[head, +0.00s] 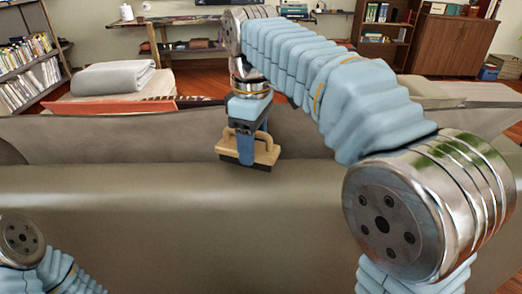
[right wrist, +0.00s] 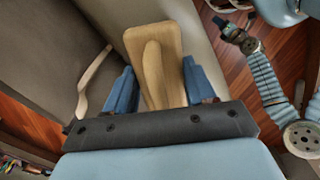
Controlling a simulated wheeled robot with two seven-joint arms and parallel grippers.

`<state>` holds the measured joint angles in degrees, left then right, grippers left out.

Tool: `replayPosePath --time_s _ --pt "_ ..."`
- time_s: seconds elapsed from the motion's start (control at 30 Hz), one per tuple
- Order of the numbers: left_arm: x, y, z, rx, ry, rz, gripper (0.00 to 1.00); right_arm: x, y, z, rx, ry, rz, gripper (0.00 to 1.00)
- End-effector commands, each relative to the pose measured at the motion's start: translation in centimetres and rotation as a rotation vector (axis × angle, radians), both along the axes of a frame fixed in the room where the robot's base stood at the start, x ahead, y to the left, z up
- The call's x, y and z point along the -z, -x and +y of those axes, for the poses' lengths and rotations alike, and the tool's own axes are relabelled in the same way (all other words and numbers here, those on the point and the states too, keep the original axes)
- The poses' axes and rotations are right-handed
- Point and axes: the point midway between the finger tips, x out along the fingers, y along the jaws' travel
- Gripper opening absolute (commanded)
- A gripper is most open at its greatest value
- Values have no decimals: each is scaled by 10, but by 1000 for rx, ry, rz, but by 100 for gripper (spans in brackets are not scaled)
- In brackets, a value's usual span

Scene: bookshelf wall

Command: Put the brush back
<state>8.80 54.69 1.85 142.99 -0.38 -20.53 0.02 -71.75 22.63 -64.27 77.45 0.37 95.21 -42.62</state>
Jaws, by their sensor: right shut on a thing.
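The brush (head: 267,151) has a tan wooden body with a dark underside. In the right wrist view the brush's wooden block (right wrist: 165,42) with a raised grip sits between the two blue fingers. Whether the brush touches the sofa is unclear. In the right wrist view my left gripper (right wrist: 221,23) shows small at the upper right, with its jaws too small to read.
A shelf with books (head: 30,75) stands at the left. A folded grey blanket (head: 113,77) lies behind the sofa back. A desk (head: 180,35), bookshelf (head: 378,32) and wooden cabinet (head: 452,45) stand at the back. The sofa top beside the brush is clear.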

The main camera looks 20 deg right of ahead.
Motion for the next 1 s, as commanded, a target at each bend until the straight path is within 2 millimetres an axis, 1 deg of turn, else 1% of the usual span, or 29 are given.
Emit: replayPosePath --time_s 0.03,0.13,0.5,0.53,0.67,0.7,0.93,1.0 --pt "0 0 0 0 0 0 43 9 -2 1 0 2 4 16" --pt "0 0 0 -1 -1 1 43 19 -5 2 -1 1 2 16" --pt "3 0 0 -1 -1 1 43 24 -6 2 -1 0 0 16" --pt "3 0 0 -1 -1 1 43 24 -6 2 -1 0 0 56" --pt "2 0 0 -1 -1 1 43 24 -6 2 -1 0 0 76" --pt "2 0 0 -1 -1 1 43 24 -6 2 -1 0 0 80" --pt "2 0 0 -1 -1 1 43 23 -6 2 -1 0 0 80" --pt "-1 0 0 -1 0 0 43 20 -6 2 -1 1 0 80"
